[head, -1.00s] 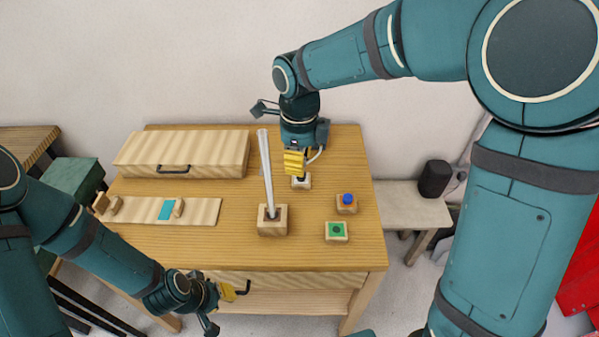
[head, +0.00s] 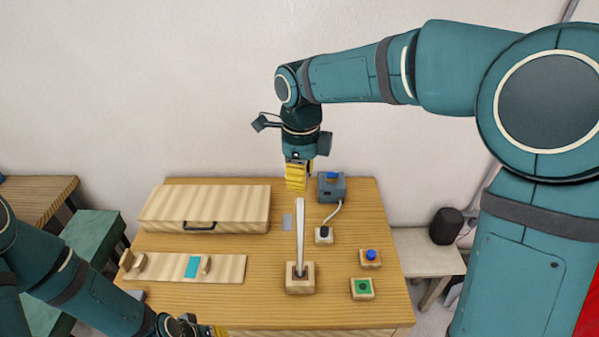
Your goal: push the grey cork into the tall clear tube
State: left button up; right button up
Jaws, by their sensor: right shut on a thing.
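The tall clear tube (head: 300,232) stands upright in a wooden block (head: 300,286) near the front of the table. My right gripper (head: 297,187) points down just above the tube's open top in the head view. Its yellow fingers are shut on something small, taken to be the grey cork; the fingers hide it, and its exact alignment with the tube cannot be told. My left gripper (head: 218,331) is low at the bottom edge, mostly cut off, so its jaws cannot be read.
A small block with a dark piece (head: 324,234) is joined by a cable to a grey-blue box (head: 332,190). Blocks with a blue knob (head: 371,255) and a green top (head: 362,287) stand at right. A wooden case (head: 205,207) and a long board (head: 226,270) lie at left.

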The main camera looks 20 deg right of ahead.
jog(key=shift+f, duration=0.9)
jog(key=shift+f+b, duration=0.9)
jog(key=shift+f, duration=0.45)
jog(key=shift+f+b, duration=0.3)
jog(key=shift+f, duration=0.3)
jog(key=o, duration=0.5)
jog(key=shift+c, duration=0.2)
jog(key=shift+r+p, duration=1.2)
jog(key=shift+r, duration=4.35)
